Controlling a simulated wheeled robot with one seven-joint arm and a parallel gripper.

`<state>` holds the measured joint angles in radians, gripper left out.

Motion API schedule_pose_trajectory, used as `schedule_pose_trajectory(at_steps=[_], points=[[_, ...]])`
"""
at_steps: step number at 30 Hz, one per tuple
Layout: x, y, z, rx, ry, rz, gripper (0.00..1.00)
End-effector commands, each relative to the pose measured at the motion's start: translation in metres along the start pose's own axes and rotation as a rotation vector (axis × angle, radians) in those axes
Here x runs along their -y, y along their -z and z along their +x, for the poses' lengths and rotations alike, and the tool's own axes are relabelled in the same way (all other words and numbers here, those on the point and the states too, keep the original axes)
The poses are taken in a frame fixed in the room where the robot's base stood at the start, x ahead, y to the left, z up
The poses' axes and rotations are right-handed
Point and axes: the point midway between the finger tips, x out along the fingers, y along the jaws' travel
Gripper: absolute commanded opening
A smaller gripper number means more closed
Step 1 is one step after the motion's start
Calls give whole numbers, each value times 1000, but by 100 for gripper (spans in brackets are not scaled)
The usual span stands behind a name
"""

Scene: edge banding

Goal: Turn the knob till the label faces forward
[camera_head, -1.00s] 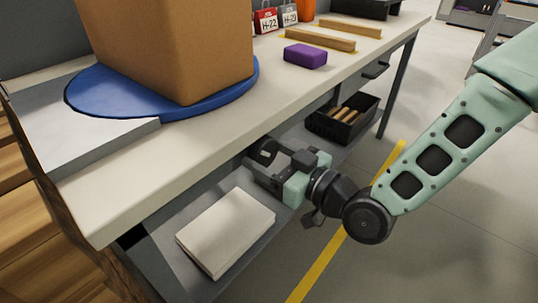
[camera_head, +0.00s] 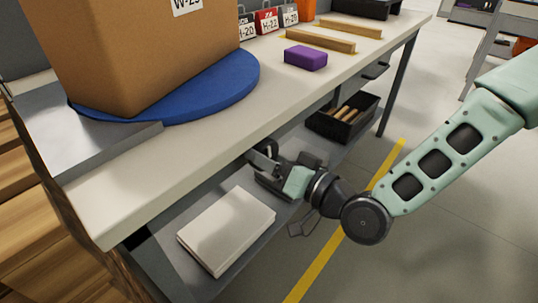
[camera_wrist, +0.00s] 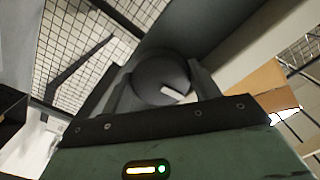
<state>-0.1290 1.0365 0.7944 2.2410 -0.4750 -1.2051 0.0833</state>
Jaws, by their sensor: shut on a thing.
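A brown box (camera_head: 150,60) stands on a round blue turntable (camera_head: 225,92) on the bench. A white label (camera_head: 186,5) reading like "W-25" shows on its right-hand face, cut by the top edge of the head view. My gripper (camera_head: 262,154) is at the bench's front edge, below the top. In the wrist view a dark round knob (camera_wrist: 162,80) with a pale mark (camera_wrist: 174,94) sits between my two fingers, which are shut on it. In the head view the knob is mostly hidden by my gripper.
The bench top (camera_head: 200,146) also holds a purple block (camera_head: 306,57), wooden strips (camera_head: 322,39) and red and grey tags (camera_head: 266,20). On the lower shelf lie a white slab (camera_head: 226,230) and a black bin (camera_head: 343,117) with wooden pieces. The floor to the right is open.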

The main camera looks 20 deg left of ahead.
Motion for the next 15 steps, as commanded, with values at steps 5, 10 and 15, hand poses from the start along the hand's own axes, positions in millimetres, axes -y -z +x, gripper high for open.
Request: schedule_pose_trajectory(at_steps=[5,10,15], points=[[0,0,0,0,-1,85,38],[0,0,0,1,-2,131,38],[0,0,0,1,-2,147,38]])
